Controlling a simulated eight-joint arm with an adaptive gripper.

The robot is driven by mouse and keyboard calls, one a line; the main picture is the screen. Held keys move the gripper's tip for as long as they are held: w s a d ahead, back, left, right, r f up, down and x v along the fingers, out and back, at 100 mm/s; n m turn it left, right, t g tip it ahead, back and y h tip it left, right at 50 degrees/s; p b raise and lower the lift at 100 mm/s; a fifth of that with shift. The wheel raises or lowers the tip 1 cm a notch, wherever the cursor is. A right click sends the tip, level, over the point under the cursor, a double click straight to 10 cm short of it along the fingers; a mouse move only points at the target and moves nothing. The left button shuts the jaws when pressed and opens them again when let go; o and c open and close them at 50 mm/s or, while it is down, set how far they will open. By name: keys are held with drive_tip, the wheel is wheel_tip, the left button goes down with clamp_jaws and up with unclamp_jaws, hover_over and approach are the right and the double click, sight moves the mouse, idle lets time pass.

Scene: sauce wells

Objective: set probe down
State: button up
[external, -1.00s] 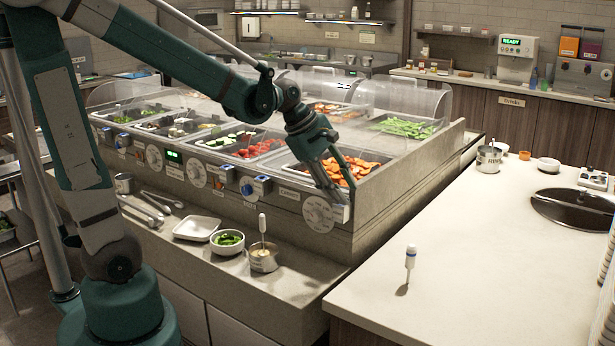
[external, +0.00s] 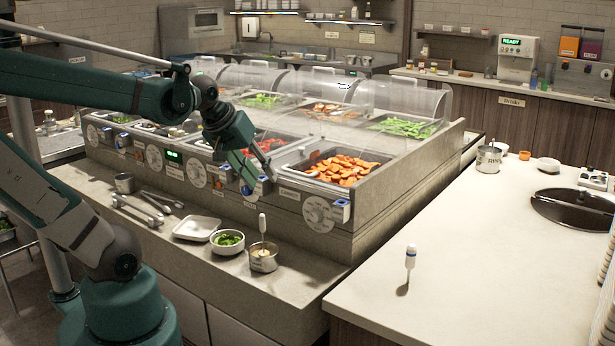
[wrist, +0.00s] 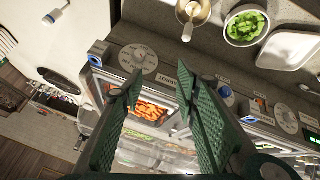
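A white probe with a blue band (external: 410,257) stands upright on the pale counter (external: 470,265) at the right. It also shows at the upper left of the wrist view (wrist: 55,15). My gripper (external: 267,167) hangs over the front edge of the wells, left of the orange food, far from this probe. In the wrist view its two green fingers (wrist: 157,92) are spread apart with nothing between them. Another white-handled tool (external: 262,225) stands in a small metal pot (external: 264,260) on the lower ledge.
A bowl of green slices (external: 227,242) and a white dish (external: 197,229) sit left of the pot. Dials and blue-and-white fittings (external: 341,211) line the wells' front. Clear sneeze guards (external: 405,98) rise behind. The counter around the banded probe is clear.

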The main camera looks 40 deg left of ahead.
drive_tip(key=s+a+m, duration=0.2)
drive_tip(key=a, duration=0.1)
drive_tip(key=s+a+m+y, duration=0.1)
drive_tip(key=shift+s+a+f+m, duration=0.15)
drive_tip(key=shift+s+f+m, duration=0.15)
drive_tip(key=shift+s, duration=0.1)
idle(1.0)
